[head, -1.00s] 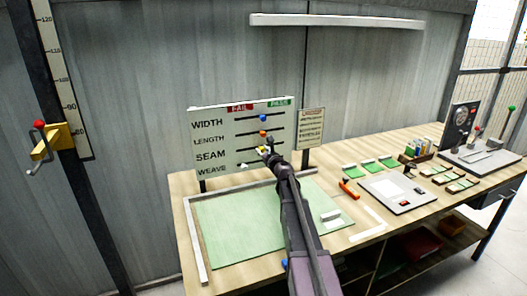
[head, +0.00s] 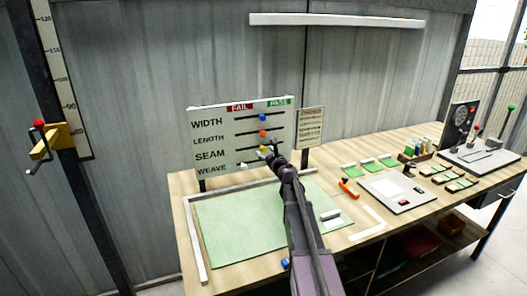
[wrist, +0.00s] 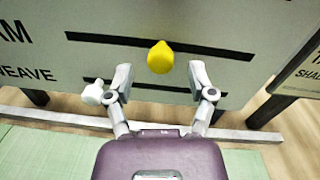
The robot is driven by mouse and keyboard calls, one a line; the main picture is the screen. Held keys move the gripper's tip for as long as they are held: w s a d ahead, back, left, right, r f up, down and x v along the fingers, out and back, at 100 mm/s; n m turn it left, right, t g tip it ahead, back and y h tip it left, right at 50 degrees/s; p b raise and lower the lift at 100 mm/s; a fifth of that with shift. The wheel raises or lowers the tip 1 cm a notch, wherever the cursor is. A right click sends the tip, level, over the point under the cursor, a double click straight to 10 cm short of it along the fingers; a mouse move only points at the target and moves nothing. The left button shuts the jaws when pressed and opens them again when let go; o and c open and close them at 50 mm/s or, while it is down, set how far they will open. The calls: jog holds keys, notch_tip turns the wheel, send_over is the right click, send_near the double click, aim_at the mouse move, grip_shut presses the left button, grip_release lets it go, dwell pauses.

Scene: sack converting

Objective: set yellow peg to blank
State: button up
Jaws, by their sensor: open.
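The yellow peg (head: 263,150) sits in the SEAM slot of the white board (head: 210,108). In the wrist view the yellow peg (wrist: 160,57) is near the middle of its dark slot. My gripper (head: 274,151) is in front of the board, close to this peg. In the wrist view my gripper (wrist: 161,72) is open and empty, with the yellow peg just beyond and between the fingertips, apart from both. A white peg (wrist: 93,94) is at the left end of the WEAVE slot, close beside the left finger.
A blue peg (head: 262,117) and an orange peg (head: 263,133) sit in the slots above. A small sign (head: 310,128) stands to the board's right. A green mat (head: 235,225) lies below on the wooden bench, with a metal rail (head: 192,240) along its edge.

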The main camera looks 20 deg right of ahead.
jog(key=s, duration=0.9)
jog(key=shift+s+d, duration=0.2)
jog(key=shift+d, duration=0.1)
